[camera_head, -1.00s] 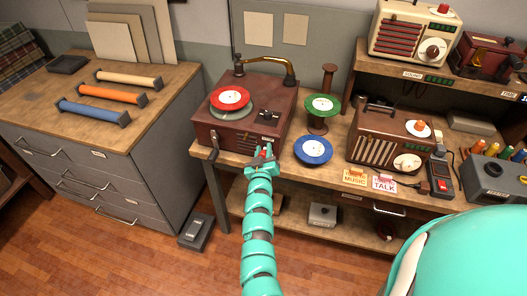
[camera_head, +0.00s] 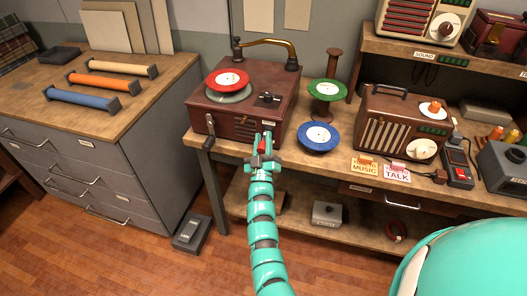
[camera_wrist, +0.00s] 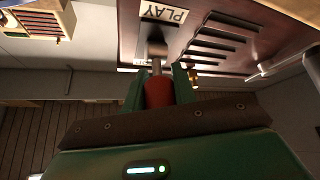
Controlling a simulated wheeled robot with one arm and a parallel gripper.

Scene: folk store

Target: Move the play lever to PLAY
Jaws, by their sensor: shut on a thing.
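The brown record player (camera_head: 215,123) stands on the workbench with a red record (camera_head: 228,77) on its platter. Its play lever has a red grip (camera_wrist: 158,92), which shows between my gripper's fingers in the wrist view. The lever's metal stem runs from the grip to a dark slot in the player's front. A white PLAY label (camera_wrist: 163,13) lies close to the slot. My gripper (camera_head: 266,143) is shut on the red grip at the player's front right. The lever's exact setting is hard to tell.
A green record (camera_head: 327,92) on a spindle and a blue record (camera_head: 318,136) are right of the player. A brown radio (camera_head: 388,135) and the MUSIC (camera_head: 364,169) and TALK (camera_head: 397,174) cards are further right. A crank (camera_head: 209,127) sticks out at the player's left.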

